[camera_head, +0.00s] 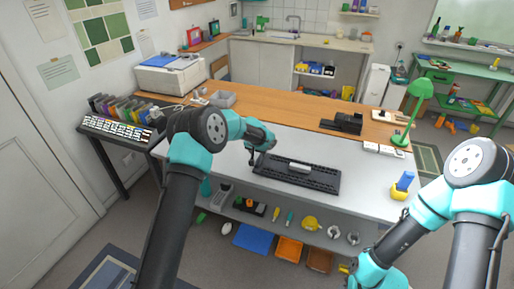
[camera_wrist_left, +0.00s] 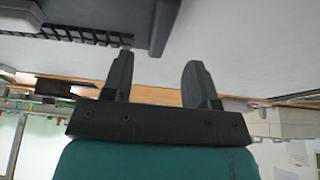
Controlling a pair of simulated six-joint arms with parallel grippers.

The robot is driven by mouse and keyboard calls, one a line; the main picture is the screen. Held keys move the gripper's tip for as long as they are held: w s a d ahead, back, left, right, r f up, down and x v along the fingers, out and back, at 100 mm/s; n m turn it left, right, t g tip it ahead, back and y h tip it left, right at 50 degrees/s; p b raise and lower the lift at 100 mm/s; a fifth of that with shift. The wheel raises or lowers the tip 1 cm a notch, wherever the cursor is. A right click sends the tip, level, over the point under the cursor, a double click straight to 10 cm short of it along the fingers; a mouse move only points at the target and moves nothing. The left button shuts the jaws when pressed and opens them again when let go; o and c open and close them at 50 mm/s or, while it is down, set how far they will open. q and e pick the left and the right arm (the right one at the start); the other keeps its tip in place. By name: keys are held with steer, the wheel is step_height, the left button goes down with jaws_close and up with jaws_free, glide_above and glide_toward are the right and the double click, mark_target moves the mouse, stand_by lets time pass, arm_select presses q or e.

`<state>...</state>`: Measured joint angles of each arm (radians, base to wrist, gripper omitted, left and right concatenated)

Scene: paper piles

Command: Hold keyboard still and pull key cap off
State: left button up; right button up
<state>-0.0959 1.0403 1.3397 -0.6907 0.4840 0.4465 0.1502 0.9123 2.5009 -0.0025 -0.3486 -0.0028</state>
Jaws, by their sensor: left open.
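The black keyboard (camera_head: 322,182) lies on the light grey front worktop. A small light grey block (camera_head: 299,167) lies across its far middle; I cannot tell what it is. No single key cap stands out. My left gripper (camera_head: 254,158) is at the keyboard's left end; touching or apart cannot be told. In the left wrist view its two black fingers (camera_wrist_left: 158,78) are spread with nothing between them, and the keyboard's dark edge (camera_wrist_left: 145,22) is beside them. My right arm is at lower right, its gripper low near the worktop's front, mostly hidden.
A yellow holder with a blue block (camera_head: 400,192) stands right of the keyboard. A green lamp (camera_head: 411,110) and a black device (camera_head: 343,123) stand farther back.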

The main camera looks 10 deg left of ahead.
mark_target(260, 157)
arm_select(q)
steer(key=x, duration=0.6)
steer(key=shift+c, duration=0.3)
jaws_close()
stand_by(1.2)
